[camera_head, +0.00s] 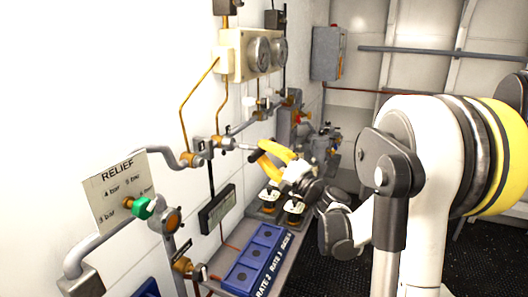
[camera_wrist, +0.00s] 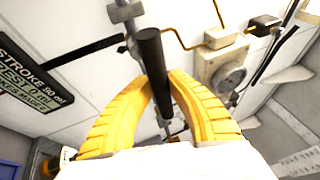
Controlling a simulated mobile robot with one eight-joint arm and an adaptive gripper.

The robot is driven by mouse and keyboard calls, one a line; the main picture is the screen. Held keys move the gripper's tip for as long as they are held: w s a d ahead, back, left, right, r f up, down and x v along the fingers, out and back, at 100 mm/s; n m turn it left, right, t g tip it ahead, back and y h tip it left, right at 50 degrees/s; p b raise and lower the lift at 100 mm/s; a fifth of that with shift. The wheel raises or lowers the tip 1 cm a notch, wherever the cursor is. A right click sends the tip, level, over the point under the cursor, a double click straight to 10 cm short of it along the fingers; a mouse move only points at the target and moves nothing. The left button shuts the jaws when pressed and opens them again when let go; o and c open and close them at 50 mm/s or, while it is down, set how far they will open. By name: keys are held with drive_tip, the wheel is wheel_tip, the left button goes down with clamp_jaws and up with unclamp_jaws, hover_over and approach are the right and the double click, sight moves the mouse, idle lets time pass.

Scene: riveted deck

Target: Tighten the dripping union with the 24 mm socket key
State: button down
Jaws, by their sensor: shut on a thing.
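My gripper (camera_head: 257,152) has its yellow fingers at the pipework on the left wall. In the wrist view its fingers (camera_wrist: 163,80) close on both sides of a dark rod, which I take to be the socket key (camera_wrist: 154,58). In the head view a pale grey shaft (camera_head: 238,146) runs from the fingers leftward to a grey and brass pipe fitting (camera_head: 216,148). The far end lies close to this fitting; I cannot tell whether it is seated. Another brass union (camera_head: 192,160) sits on the pipe further left. No drip is visible.
A panel with two gauges (camera_head: 262,54) is above the gripper. A dark display (camera_head: 217,208) hangs below the pipe. Blue trays marked RATE (camera_head: 252,260) lie on a shelf below. A RELIEF plate (camera_head: 115,190) and green-knobbed valve (camera_head: 143,208) are at left.

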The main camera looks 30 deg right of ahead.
drive_tip(key=shift+w+a, duration=0.2)
drive_tip(key=shift+w, duration=0.05)
idle(0.7)
drive_tip(key=shift+r+m+g+h+p, duration=0.2)
drive_tip(key=shift+m+g+h+p, duration=0.15)
drive_tip(key=shift+m+p, duration=0.6)
drive_tip(key=shift+f+b, duration=0.15)
drive_tip(key=shift+b, duration=0.35)
drive_tip(key=shift+b, duration=0.45)
drive_tip(key=shift+s+d, duration=0.85)
drive_tip(key=shift+s, duration=0.3)
drive_tip(key=shift+s+d, duration=0.85)
drive_tip(key=shift+s, duration=0.25)
